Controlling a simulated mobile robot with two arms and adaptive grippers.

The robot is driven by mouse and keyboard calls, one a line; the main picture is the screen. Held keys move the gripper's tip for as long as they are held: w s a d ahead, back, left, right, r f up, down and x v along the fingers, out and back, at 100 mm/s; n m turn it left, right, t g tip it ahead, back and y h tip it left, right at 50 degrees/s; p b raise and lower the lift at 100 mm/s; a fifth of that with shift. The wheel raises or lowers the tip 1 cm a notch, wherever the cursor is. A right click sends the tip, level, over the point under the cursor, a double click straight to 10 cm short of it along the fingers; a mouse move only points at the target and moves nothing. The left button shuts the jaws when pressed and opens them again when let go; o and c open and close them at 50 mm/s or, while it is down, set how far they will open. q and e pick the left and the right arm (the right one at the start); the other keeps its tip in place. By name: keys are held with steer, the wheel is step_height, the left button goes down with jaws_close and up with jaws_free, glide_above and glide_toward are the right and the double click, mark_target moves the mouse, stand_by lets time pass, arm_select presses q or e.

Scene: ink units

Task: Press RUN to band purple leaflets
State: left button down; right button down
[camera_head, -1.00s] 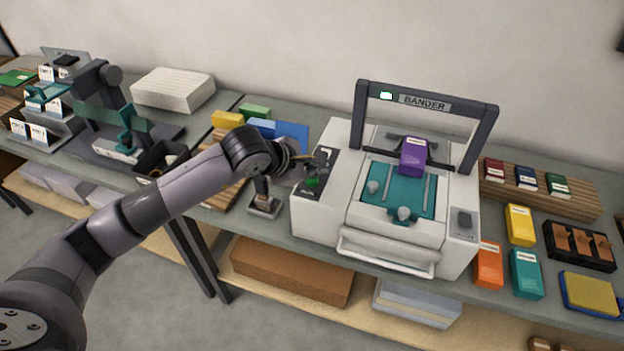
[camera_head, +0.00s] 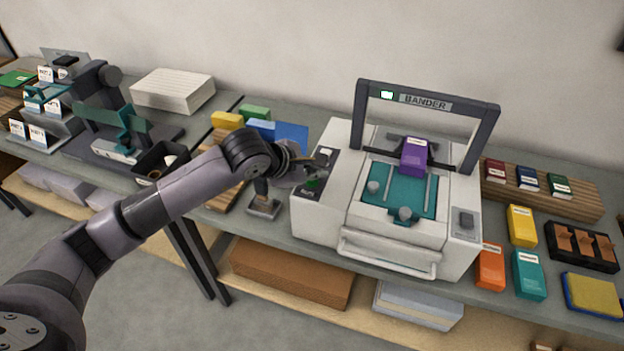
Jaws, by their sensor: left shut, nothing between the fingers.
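The bander (camera_head: 440,240) is a white machine with a dark arch labelled BANDER. The purple leaflets (camera_head: 413,156) stand as a stack on its teal bed (camera_head: 390,190), under the arch. A dark control panel (camera_head: 309,196) on its left side carries a green button (camera_head: 312,183), partly hidden by my left gripper. My left gripper (camera_head: 322,161) is shut and empty, over this panel close to the button. I cannot tell whether it touches the button. My right gripper is not in view.
Orange (camera_head: 490,266), teal (camera_head: 529,274) and yellow (camera_head: 521,226) packs lie right of the bander, near a black tray (camera_head: 580,246). A small stand (camera_head: 263,207) is under my left wrist. Another machine (camera_head: 110,140) and a paper stack (camera_head: 172,91) are at left.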

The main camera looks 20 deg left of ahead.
mark_target(314, 183)
arm_select(q)
steer(key=shift+f, duration=0.25)
steer(key=shift+r, duration=0.1)
stand_by(0.4)
steer(key=shift+r, duration=0.9)
steer(key=shift+r+p, duration=1.15)
steer(key=shift+r, duration=1.4)
